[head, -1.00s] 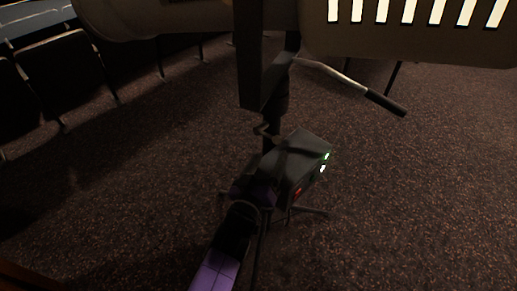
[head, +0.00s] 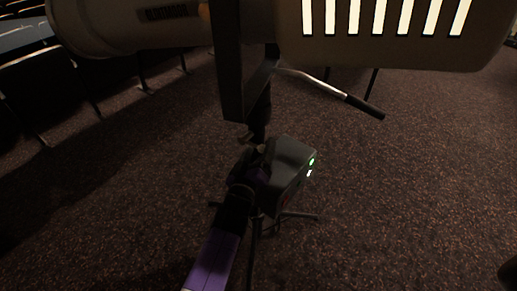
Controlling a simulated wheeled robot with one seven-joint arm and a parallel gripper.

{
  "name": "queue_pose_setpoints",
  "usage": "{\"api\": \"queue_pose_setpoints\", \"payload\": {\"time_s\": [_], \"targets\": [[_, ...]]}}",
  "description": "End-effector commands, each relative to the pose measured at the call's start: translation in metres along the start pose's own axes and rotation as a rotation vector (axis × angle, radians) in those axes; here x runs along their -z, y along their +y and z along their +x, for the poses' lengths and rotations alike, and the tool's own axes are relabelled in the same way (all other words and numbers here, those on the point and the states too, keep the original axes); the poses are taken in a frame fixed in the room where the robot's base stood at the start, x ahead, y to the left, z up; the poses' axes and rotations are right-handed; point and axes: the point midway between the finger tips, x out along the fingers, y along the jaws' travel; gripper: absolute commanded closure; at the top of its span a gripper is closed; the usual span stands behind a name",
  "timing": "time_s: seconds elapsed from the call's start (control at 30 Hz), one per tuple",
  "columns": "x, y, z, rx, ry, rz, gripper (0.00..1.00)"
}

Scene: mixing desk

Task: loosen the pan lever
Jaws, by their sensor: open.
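A large beige spotlight (head: 400,45) hangs in a dark yoke (head: 229,65) on a dark upright post (head: 262,112). A small lever (head: 246,137) sticks out to the left of the post, below the yoke; it looks like the pan lever. My purple and black arm reaches up from the bottom. My gripper (head: 257,155) is dark and hard to make out just below the small lever. It is open, and I see nothing held in it. I cannot tell whether it touches the lever or post.
A silver handle with a black grip (head: 363,107) reaches out right. Stand legs (head: 300,216) spread below. Seats (head: 60,95) stand at left.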

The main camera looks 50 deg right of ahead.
Motion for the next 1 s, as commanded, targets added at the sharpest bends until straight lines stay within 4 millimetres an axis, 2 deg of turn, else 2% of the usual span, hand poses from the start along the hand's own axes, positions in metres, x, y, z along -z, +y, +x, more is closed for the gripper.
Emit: {"api": "queue_pose_setpoints", "payload": {"time_s": [0.17,0.2,0.5,1.0], "targets": [[0.0,-0.0002,-0.0001,0.0,0.0,0.0,0.35],[0.0,-0.0002,-0.0001,0.0,0.0,0.0,0.39],[0.0007,-0.0001,-0.0003,0.0,0.001,0.001,0.98],[0.0025,0.0072,-0.0046,0.007,0.0,-0.018,1.0]]}}
